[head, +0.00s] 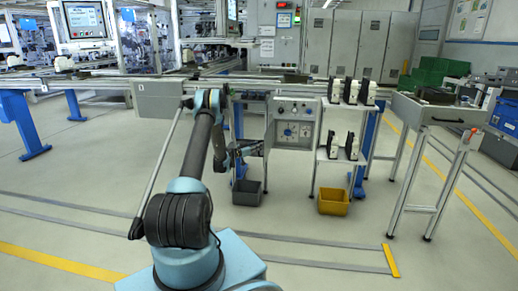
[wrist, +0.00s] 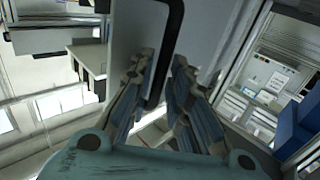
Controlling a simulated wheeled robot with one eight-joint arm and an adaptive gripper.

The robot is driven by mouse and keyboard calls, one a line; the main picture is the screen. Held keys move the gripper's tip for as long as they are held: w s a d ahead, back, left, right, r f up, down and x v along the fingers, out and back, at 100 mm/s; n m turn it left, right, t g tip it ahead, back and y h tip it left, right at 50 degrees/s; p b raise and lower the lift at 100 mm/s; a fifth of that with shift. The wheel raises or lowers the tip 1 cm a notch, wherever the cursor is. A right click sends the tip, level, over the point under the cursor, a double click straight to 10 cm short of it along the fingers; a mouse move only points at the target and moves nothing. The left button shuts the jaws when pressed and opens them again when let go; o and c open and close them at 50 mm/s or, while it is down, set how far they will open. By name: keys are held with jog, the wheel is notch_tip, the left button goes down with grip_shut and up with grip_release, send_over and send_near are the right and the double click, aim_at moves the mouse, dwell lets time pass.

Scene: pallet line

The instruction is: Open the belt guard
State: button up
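In the wrist view a flat grey panel (wrist: 215,35), which looks like the belt guard, carries a black bar handle (wrist: 168,55). My gripper (wrist: 163,60) has its fingers on either side of this handle, with the bar running between them. Whether both fingers press on the bar cannot be told. In the head view my gripper (head: 258,147) is low beside the left edge of the grey control panel (head: 293,122) under the conveyor rail. The handle is too small or hidden to make out there.
A dark grey bin (head: 247,193) and a yellow bin (head: 333,202) stand below the line. A rack (head: 335,104) with several black-and-white parts is right of the panel. A grey side table (head: 440,112) stands farther right. The floor in front is open.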

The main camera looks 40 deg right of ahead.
jog(key=a, duration=1.2)
jog(key=shift+w, duration=0.15)
